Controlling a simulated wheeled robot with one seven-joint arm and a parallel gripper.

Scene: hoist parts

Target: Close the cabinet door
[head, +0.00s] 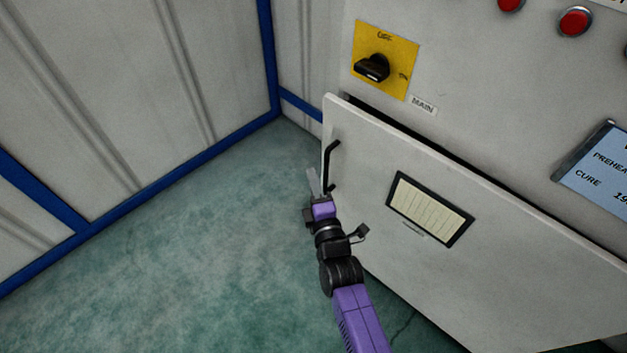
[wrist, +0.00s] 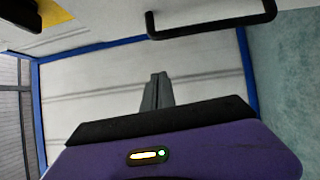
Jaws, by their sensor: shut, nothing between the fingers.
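The cabinet door (head: 500,245) is a light grey panel, partly open, with a dark gap along its top edge beside the cabinet front. Its black bar handle (head: 332,166) is near the left edge. The handle also shows at the top of the wrist view (wrist: 212,30). My gripper (head: 313,182) is shut and empty, just left of the handle at the door's left edge. In the wrist view its closed fingers (wrist: 157,92) are apart from the handle. Whether the gripper touches the door edge I cannot tell.
Above the door, the cabinet front holds a yellow plate with a black rotary switch (head: 372,68), red buttons (head: 575,21) and a blue sign (head: 597,170). A framed card (head: 429,208) is on the door. Grey walls with blue trim (head: 270,55) stand behind. The green floor (head: 200,240) is clear.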

